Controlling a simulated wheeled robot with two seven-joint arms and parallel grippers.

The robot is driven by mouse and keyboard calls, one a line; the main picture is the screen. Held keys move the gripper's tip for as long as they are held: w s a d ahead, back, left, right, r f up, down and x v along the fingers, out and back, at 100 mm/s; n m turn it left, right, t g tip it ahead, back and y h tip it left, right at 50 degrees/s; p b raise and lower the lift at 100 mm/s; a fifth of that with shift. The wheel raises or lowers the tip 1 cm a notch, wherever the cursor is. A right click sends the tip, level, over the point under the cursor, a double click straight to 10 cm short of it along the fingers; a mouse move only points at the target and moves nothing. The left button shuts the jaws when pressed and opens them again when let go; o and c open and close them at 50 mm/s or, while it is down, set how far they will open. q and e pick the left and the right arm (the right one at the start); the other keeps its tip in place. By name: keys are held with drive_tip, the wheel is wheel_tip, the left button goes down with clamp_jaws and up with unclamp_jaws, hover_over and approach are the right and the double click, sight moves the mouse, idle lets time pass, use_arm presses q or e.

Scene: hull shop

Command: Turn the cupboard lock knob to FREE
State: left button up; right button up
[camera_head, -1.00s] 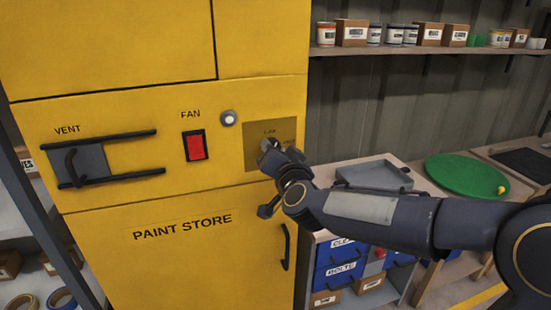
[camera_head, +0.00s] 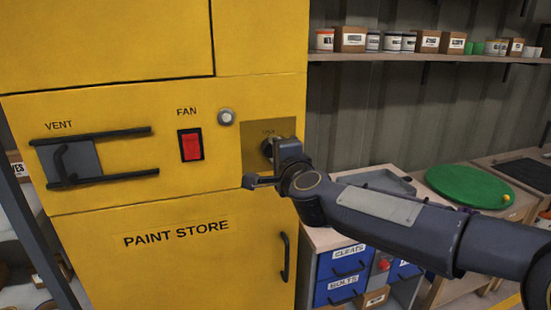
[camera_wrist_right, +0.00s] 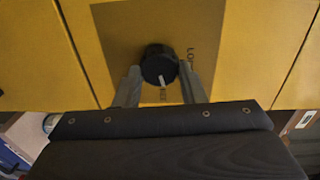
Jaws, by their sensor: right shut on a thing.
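The cupboard lock knob (camera_wrist_right: 153,64) is dark and round with a white pointer mark. It sits on a brownish plate (camera_head: 252,158) on the yellow cupboard front. My right gripper (camera_wrist_right: 160,84) is shut on the knob, one finger on each side; it also shows in the head view (camera_head: 270,152), covering most of the knob. In the wrist view the mark points down, towards partly hidden lettering on the plate. Sideways lettering starting "LO" stands to the right of the knob. My left gripper is out of view.
Left of the plate are a round grey button (camera_head: 226,117), a red FAN switch (camera_head: 191,146) and a VENT slide (camera_head: 80,160). The cupboard's door handle (camera_head: 285,257) is below. A workbench with a grey tray (camera_head: 385,182) and blue drawers (camera_head: 340,288) stands at the right.

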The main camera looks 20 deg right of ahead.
drive_tip(key=shift+f+m+b, duration=0.1)
drive_tip(key=shift+m+b, duration=0.35)
drive_tip(key=shift+m, duration=0.65)
drive_tip(key=o, duration=1)
drive_tip(key=shift+s+d+r, duration=0.1)
drive_tip(key=shift+s, duration=1.85)
drive_tip(key=shift+s+d+r, duration=0.1)
drive_tip(key=shift+s, duration=1.85)
drive_tip(key=shift+p, duration=0.3)
